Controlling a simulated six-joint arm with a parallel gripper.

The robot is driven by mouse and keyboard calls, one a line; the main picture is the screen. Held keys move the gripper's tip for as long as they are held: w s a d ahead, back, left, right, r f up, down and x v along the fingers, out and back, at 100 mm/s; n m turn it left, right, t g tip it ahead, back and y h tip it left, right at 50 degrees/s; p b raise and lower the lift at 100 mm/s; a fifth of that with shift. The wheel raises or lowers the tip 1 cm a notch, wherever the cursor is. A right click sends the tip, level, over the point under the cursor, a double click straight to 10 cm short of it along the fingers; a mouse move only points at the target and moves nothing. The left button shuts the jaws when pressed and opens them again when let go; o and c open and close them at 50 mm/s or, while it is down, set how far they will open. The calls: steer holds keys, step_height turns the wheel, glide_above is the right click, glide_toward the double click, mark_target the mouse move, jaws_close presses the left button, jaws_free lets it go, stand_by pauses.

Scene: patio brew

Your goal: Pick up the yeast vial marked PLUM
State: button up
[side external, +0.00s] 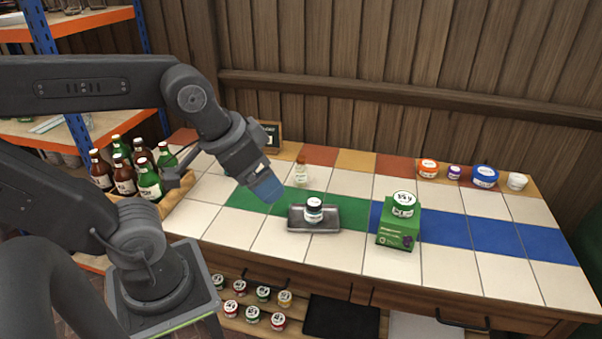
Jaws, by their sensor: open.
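No marking that reads PLUM can be made out. A small clear bottle (301,171) stands farther back. My gripper (268,190), with a blue end, is open above the green tiles, left of the tray and apart from it. Its fingertips are hard to make out.
Several bottles stand in a wooden crate (178,218) at the left. Orange (428,168), purple (454,172), blue (484,176) and white (517,181) lidded containers line the back right. Several jars sit on a shelf below. The tiles at the right front are clear.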

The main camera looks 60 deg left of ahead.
steer(key=shift+c, duration=1.4)
steer(key=n+g+y, duration=0.2)
steer(key=n+y, duration=0.1)
steer(key=n, duration=0.6)
glide_above(301, 157)
steer(key=s+d, duration=0.2)
steer(key=f, duration=2)
steer(key=shift+w+a, duration=0.2)
steer(key=shift+w, duration=0.05)
steer(key=shift+x, duration=3.25)
steer(key=shift+s, duration=0.2)
steer(key=shift+c, duration=0.3)
